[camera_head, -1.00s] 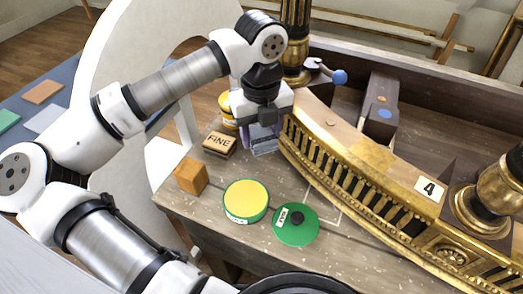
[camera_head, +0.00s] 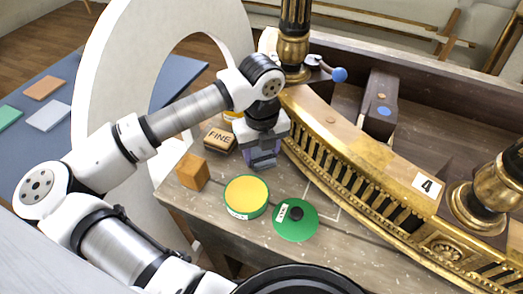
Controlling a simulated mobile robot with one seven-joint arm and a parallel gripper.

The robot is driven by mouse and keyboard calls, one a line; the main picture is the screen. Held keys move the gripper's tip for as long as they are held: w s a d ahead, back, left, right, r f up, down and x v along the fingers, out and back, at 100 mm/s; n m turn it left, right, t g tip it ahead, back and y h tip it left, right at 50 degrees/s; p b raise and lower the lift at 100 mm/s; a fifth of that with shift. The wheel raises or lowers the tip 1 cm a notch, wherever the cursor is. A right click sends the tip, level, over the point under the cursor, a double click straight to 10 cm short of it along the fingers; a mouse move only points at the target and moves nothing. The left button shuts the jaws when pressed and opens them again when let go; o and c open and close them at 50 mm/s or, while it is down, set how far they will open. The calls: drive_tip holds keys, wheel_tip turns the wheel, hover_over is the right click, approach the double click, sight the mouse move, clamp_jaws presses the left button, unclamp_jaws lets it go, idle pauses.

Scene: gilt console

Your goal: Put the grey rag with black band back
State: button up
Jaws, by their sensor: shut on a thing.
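My gripper (camera_head: 263,158) points down over the wooden bench top, between the FINE block and the gilt curved rail. It is shut on a small grey thing (camera_head: 264,163), which seems to be the grey rag. The jaws hide most of it, and I cannot make out a black band. Whether it touches the bench top or hangs just above it, I cannot tell.
The FINE block (camera_head: 219,139), an orange-brown cube (camera_head: 193,172), a yellow-topped tin (camera_head: 246,194) and a green lid (camera_head: 296,222) with a black knob stand nearby. The gilt rail (camera_head: 365,170) borders the right. A large white ring (camera_head: 104,80) stands at left.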

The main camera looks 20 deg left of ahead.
sight(261, 154)
drive_tip(key=o, duration=0.7)
drive_tip(key=shift+c, duration=0.2)
drive_tip(key=shift+r+p, duration=0.3)
drive_tip(key=shift+p, duration=0.15)
wheel_tip(261, 154, up, 12)
drive_tip(key=b, duration=0.2)
drive_tip(key=shift+f, duration=0.15)
drive_tip(key=shift+s+f, duration=0.1)
